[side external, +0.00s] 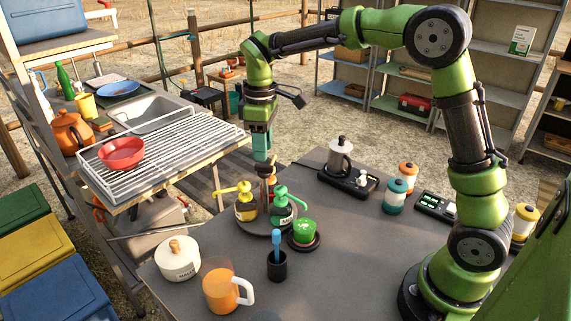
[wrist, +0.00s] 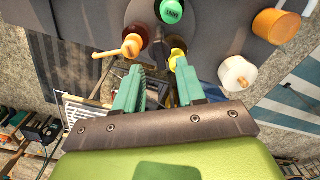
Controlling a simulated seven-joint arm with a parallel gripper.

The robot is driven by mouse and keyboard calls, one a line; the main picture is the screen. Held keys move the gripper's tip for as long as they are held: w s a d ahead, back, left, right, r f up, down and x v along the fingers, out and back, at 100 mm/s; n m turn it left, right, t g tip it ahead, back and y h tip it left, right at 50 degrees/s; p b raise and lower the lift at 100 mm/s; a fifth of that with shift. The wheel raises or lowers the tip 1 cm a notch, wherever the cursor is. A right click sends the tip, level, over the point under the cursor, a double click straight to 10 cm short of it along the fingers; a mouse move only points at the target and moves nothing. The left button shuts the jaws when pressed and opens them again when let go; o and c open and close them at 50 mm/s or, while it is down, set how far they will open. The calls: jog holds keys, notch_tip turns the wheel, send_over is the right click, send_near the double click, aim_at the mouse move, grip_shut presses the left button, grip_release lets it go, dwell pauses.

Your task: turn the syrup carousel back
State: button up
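The syrup carousel (side external: 263,232) is a round dark tray on the grey counter in the side view. It bears a yellow-pump bottle (side external: 245,206), a green-pump bottle (side external: 280,208) and an orange-topped bottle (side external: 267,174) at the back. My gripper (side external: 261,157) points down just above the back of the carousel, close over the orange-topped bottle. In the wrist view my gripper (wrist: 159,75) has its two teal fingers apart, with the orange pump (wrist: 132,47) and yellow pump (wrist: 178,54) just beyond the tips. Contact with any bottle cannot be told.
A white pot (side external: 177,259) and orange mug (side external: 221,290) stand front left. A moka pot (side external: 340,158) stands behind right. A wire rack (side external: 165,148) lies left.

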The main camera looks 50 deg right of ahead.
aim_at(264, 165)
jog(key=shift+f, duration=2.15)
jog(key=shift+c, duration=0.4)
grip_shut()
